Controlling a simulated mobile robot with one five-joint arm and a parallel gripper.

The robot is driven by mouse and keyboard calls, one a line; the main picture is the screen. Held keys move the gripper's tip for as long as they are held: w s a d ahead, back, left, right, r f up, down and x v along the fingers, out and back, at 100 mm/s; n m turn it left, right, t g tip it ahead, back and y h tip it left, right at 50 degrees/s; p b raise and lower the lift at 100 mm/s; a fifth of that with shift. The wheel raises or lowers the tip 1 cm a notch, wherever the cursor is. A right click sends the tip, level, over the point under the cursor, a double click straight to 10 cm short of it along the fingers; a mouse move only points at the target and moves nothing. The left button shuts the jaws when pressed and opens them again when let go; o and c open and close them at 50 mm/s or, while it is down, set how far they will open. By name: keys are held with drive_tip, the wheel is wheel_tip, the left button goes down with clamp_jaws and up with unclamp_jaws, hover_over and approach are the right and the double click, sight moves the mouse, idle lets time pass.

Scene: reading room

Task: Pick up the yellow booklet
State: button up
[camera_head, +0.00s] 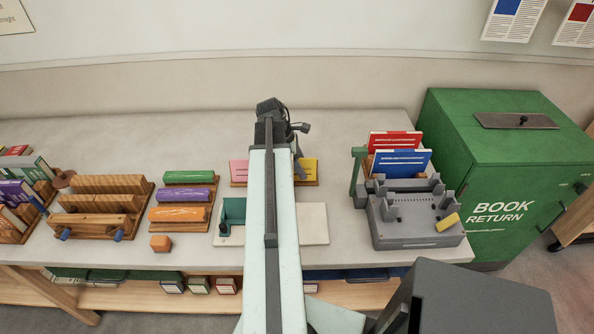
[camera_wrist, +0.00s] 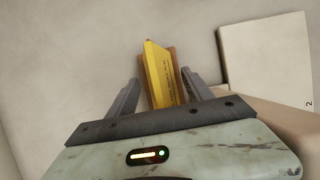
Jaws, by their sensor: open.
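The yellow booklet (camera_head: 308,169) stands in a wooden holder on the table, just right of my arm in the head view. In the wrist view the yellow booklet (camera_wrist: 159,70) shows edge-up between the two fingers of my gripper (camera_wrist: 160,78). The fingers are open, one on each side of it, with a gap visible at the left. I cannot tell whether the right finger touches it. In the head view my arm hides most of the gripper and the middle of the holder.
A pink booklet (camera_head: 238,172) stands left of my arm in the same row. Red (camera_head: 395,140) and blue booklets (camera_head: 402,163) stand behind a grey device (camera_head: 410,225) at right. A green book return box (camera_head: 500,150) is beyond. Wooden racks (camera_head: 100,205) are at left.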

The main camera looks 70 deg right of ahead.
drive_tip(key=shift+f, duration=0.3)
clamp_jaws()
idle(0.3)
drive_tip(key=shift+r, duration=0.1)
wheel_tip(320, 180, up, 11)
drive_tip(key=p, duration=1)
